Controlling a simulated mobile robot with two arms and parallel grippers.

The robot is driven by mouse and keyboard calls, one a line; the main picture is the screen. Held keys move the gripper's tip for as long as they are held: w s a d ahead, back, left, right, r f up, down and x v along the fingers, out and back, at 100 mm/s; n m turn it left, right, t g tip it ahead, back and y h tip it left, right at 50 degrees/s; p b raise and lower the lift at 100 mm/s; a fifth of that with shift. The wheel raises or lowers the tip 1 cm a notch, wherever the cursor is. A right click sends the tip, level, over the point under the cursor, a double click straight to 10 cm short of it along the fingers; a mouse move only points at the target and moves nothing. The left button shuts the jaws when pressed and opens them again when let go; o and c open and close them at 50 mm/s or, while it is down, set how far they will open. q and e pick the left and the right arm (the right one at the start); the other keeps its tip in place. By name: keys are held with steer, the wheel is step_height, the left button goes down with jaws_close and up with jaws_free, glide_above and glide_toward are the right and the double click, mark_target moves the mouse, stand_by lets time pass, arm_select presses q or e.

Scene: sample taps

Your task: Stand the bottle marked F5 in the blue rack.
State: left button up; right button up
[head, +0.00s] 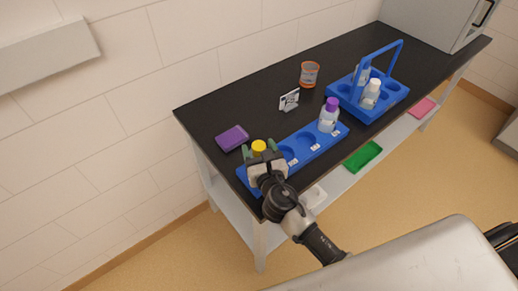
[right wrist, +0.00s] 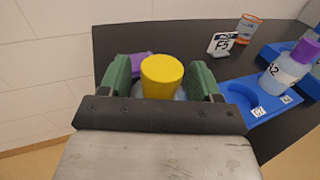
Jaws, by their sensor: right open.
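A bottle with a yellow cap (head: 259,147) is at the left end of the flat blue rack (head: 299,158); the cap shows large in the right wrist view (right wrist: 162,76). My right gripper (head: 259,151) is open, its green fingers on either side of this bottle. The bottle's body and label are mostly hidden. A purple-capped bottle (head: 327,122) stands at the rack's right end, its label seemingly A2. White-capped bottles (head: 371,94) stand in a blue carrier (head: 366,112) with a handle. A small card (right wrist: 221,43) seems to read F5. My left gripper is not in view.
An orange-rimmed cup (head: 309,75) stands behind the card. A purple block (head: 232,138) lies left of the rack. A green tray (head: 362,156) and a pink item (head: 422,108) are on the lower shelf. The black tabletop (head: 240,100) is clear at the back left.

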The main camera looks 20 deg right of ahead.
steer(key=shift+r, duration=0.2)
steer(key=s+b, duration=0.2)
steer(key=s, duration=1)
